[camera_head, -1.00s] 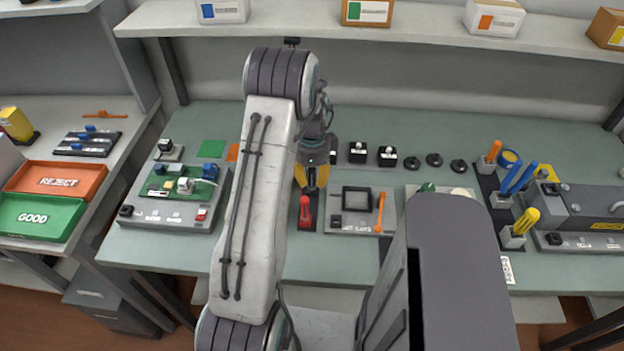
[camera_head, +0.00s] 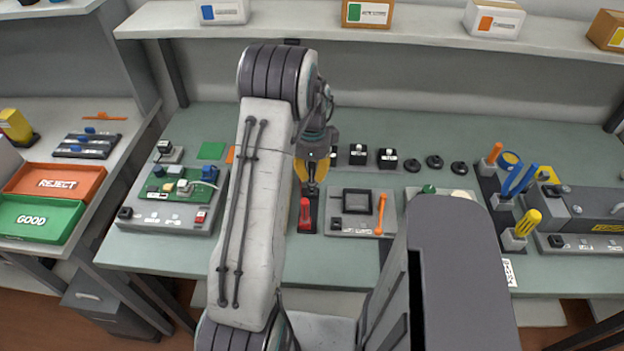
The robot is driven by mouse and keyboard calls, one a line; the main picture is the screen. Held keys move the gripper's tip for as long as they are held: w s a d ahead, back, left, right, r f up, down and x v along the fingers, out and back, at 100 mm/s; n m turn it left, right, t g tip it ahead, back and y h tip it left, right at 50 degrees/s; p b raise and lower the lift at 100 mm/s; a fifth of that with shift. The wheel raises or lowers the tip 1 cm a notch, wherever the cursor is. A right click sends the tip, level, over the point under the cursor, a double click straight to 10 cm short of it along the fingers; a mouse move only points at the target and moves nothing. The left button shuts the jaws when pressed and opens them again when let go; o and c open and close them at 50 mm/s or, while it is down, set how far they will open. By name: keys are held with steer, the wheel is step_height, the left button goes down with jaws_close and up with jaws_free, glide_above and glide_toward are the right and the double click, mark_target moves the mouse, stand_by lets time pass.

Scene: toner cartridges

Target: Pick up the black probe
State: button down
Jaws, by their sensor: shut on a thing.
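My gripper (camera_head: 311,178) hangs over the middle of the bench, with its yellow fingers closed on the black probe (camera_head: 312,188). Only a small dark part of the probe shows between and just below the fingertips; the rest is hidden or blends into the dark holder behind it. I cannot tell whether its lower end is clear of the holder. A red probe (camera_head: 305,213) stands just in front of and below my gripper, on the same dark strip.
A grey panel with a dark screen (camera_head: 357,201) and an orange stick (camera_head: 380,213) lie right of the probes. A green circuit board fixture (camera_head: 170,207) is at left. Tool holders with a yellow screwdriver (camera_head: 527,222) are at right. A shelf (camera_head: 420,30) runs above.

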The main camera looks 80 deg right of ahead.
steer(key=s+a+r+b, duration=0.2)
steer(key=s+a+r, duration=0.3)
steer(key=s+r, duration=0.3)
steer(key=shift+s+a+r, duration=0.15)
steer(key=shift+s+r, duration=0.05)
steer(key=shift+s, duration=1)
